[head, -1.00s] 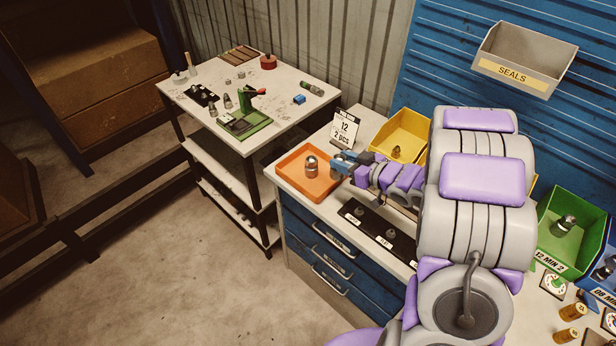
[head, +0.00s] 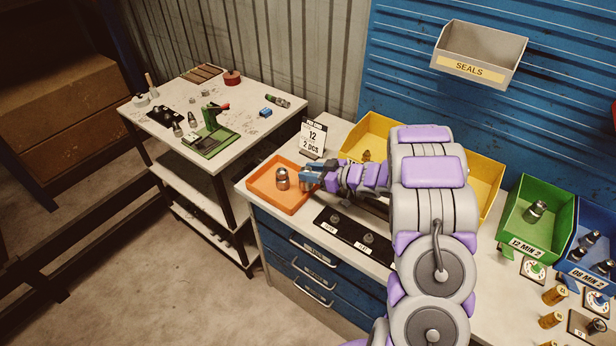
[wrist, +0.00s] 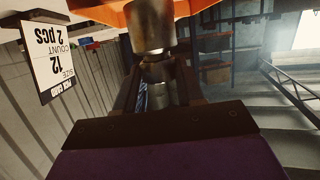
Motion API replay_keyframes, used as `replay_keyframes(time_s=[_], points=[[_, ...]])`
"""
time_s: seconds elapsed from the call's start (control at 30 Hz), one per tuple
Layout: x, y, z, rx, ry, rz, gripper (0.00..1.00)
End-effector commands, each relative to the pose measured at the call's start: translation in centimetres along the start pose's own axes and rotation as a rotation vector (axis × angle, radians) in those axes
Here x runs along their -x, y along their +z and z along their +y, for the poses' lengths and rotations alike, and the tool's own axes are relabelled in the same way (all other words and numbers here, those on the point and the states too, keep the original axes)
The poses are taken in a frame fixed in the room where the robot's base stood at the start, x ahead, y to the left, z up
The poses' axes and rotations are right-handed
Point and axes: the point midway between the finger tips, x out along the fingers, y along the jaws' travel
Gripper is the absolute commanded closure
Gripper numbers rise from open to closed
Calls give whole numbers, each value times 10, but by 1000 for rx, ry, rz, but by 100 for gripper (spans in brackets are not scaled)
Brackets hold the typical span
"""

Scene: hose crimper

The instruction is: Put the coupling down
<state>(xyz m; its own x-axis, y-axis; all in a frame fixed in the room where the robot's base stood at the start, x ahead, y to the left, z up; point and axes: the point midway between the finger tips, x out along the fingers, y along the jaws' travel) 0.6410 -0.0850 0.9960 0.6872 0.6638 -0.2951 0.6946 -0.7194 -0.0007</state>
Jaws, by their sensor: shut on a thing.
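A grey metal coupling (head: 282,179) is upright at the orange tray (head: 259,196) on the workbench. My gripper (head: 304,178) reaches in from the right, low over the tray's right side. In the wrist view its dark fingers are shut on the narrower part of the coupling (wrist: 151,30), whose wider end points toward the orange tray (wrist: 110,13). I cannot tell whether the coupling's base touches the tray floor. My gripper's fingertips are partly hidden in the head view.
A size card (head: 312,138) reading 12, 2 pcs stands just behind the tray. A black fixture strip (head: 354,238) lies in front. A yellow bin (head: 372,132) is behind my arm. Green (head: 530,245) and blue bins stand right. A side table (head: 245,135) is at left.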

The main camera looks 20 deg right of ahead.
Motion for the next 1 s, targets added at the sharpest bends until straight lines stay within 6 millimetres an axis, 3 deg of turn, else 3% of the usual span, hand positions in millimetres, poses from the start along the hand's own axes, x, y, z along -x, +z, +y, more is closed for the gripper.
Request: replay_keyframes(time_s=[0.1, 0.27, 0.6, 0.93, 0.97, 1.0], points=[[-13, -2, 11, 2, -2, 1, 100], [-19, -3, 17, 0, -1, 1, 100], [-28, 30, 19, 0, -1, 3, 100], [-29, 31, 18, 1, -1, 1, 100], [-29, 31, 18, 1, -1, 1, 59], [-29, 31, 18, 1, -1, 1, 55]])
